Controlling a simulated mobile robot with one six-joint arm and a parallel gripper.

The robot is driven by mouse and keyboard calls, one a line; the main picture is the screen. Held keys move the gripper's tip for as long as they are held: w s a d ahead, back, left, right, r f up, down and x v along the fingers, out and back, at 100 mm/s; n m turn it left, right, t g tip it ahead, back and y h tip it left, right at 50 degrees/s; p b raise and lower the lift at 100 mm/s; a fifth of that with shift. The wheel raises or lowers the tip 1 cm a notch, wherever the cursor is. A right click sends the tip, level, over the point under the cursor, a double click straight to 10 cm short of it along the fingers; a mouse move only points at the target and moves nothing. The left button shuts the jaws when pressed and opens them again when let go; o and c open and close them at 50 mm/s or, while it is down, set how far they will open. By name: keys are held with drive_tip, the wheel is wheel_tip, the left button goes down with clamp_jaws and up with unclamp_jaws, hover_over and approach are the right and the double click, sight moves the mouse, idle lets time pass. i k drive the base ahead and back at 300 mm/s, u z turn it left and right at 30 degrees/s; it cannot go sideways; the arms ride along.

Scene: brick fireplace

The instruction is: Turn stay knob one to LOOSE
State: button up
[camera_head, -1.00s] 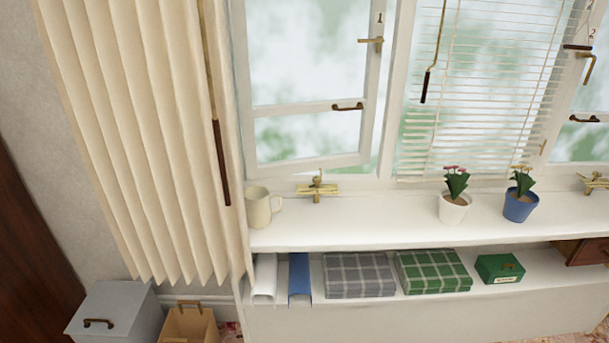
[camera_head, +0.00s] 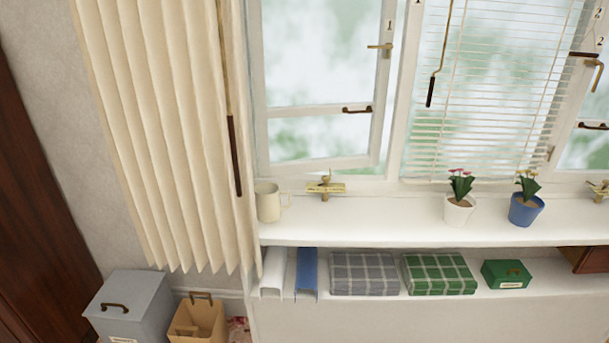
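Window one (camera_head: 321,134), a white-framed casement marked "1", stands slightly open at the left. A brass stay with a small knob (camera_head: 326,186) sits on the sill below it; I cannot read any LOOSE marking on it. A brass handle (camera_head: 381,47) is on the sash's right side and a dark pull (camera_head: 357,110) is lower on it. A second brass stay knob (camera_head: 600,190) shows at the right edge, partly cut off. My gripper is not in view.
A cream mug (camera_head: 268,203) stands left of the stay. Two flower pots, white (camera_head: 458,212) and blue (camera_head: 525,211), stand farther right on the sill (camera_head: 390,222). A pleated curtain (camera_head: 170,130) hangs at left. Folded blankets (camera_head: 364,274) lie on the shelf below.

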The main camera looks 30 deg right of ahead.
sight(325, 178)
drive_tip(key=u, duration=0.7)
drive_tip(key=k, duration=1.15)
drive_tip(key=z, duration=1.4)
drive_tip(key=i, duration=0.8)
drive_tip(key=u, duration=0.2)
